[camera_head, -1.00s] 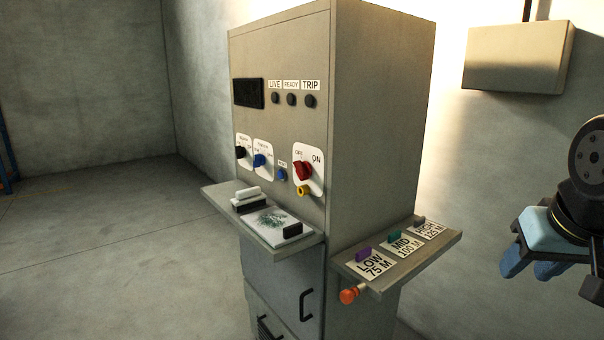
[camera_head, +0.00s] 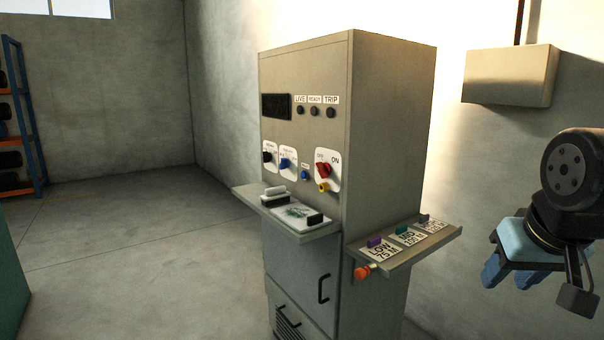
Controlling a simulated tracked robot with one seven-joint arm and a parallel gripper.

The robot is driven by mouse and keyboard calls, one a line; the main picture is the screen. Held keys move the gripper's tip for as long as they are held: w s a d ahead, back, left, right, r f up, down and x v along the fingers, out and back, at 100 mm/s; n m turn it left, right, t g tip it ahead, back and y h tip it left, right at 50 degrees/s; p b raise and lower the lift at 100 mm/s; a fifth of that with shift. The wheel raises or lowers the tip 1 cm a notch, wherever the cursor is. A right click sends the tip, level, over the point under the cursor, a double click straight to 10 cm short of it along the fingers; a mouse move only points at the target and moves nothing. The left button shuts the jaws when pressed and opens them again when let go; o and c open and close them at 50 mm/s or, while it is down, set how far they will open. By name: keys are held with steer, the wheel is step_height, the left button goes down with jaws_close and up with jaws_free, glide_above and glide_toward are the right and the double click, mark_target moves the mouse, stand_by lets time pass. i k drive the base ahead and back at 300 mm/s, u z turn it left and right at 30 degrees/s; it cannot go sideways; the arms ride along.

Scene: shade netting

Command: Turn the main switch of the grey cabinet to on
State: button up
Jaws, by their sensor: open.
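The grey cabinet (camera_head: 386,130) stands upright in the middle of the head view. Its main switch is a red knob (camera_head: 323,170) on a white plate (camera_head: 334,184) marked ON at the right; the left word is hard to read now. The knob seems to point up and left, away from ON. A small yellow part (camera_head: 323,187) sits just below it. Three round lamps under LIVE, READY and TRIP look dark. My gripper (camera_head: 522,280) is at the right edge of the view, well apart from the cabinet, with blue fingers pointing down, open and with nothing seen between them.
A front shelf (camera_head: 240,193) with small blocks juts out below the switches. A side shelf (camera_head: 448,240) with LOW and MID cards and an orange knob (camera_head: 364,271) sticks out towards my arm. A wall box (camera_head: 508,76) hangs behind.

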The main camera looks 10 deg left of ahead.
mark_target(323, 169)
steer(key=u, duration=0.25)
steer(key=i, duration=1.05)
steer(key=u, duration=0.1)
